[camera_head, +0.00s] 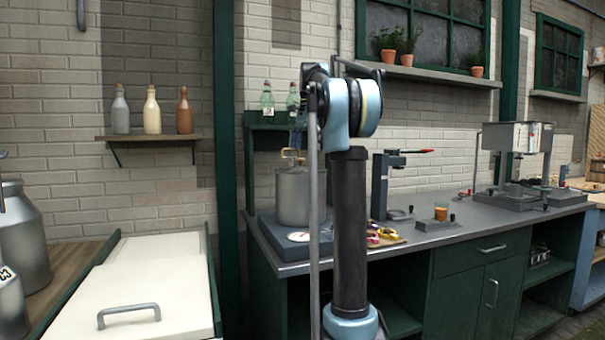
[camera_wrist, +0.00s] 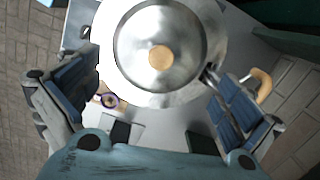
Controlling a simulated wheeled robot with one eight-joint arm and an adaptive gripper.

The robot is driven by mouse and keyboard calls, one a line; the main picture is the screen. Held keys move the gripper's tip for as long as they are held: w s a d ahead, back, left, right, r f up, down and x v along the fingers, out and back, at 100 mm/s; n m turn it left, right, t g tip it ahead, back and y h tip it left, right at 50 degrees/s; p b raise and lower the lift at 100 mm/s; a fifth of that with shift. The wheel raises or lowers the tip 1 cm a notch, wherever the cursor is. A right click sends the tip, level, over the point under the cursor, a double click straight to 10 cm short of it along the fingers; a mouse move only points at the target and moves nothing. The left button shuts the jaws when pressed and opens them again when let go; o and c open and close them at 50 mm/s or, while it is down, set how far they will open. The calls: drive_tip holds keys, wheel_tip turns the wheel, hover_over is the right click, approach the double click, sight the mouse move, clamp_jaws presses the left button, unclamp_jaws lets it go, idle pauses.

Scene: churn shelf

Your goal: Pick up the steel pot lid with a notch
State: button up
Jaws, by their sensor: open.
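The steel pot lid (camera_wrist: 185,40) is round and shiny, with a tan knob (camera_wrist: 160,57) at its middle. It lies on top of a steel pot (camera_head: 294,200), and its edge also shows in the head view (camera_head: 291,168). A handle with a tan end (camera_wrist: 260,84) sticks out at the lid's right rim in the wrist view; I cannot clearly make out the notch. My gripper (camera_wrist: 153,95) is open above the lid, its blue-padded fingers apart on both sides. It also shows in the head view (camera_head: 299,132), partly hidden by my arm.
The pot stands on a scale (camera_head: 282,240) on the grey counter (camera_head: 440,240). Green bottles (camera_head: 267,100) stand on a shelf behind. A dark stand (camera_head: 381,190) rises beside my arm.

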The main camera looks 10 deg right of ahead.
sight(301, 160)
drive_tip(key=shift+s+a+f, duration=0.1)
drive_tip(key=shift+a+f, duration=0.1)
drive_tip(key=shift+f, duration=0.65)
drive_tip(key=shift+a+f, duration=0.25)
drive_tip(key=shift+f, duration=0.55)
drive_tip(key=shift+s+a+f, duration=0.1)
drive_tip(key=shift+a+f, duration=0.1)
drive_tip(key=shift+f, duration=0.65)
drive_tip(key=c, duration=1.9)
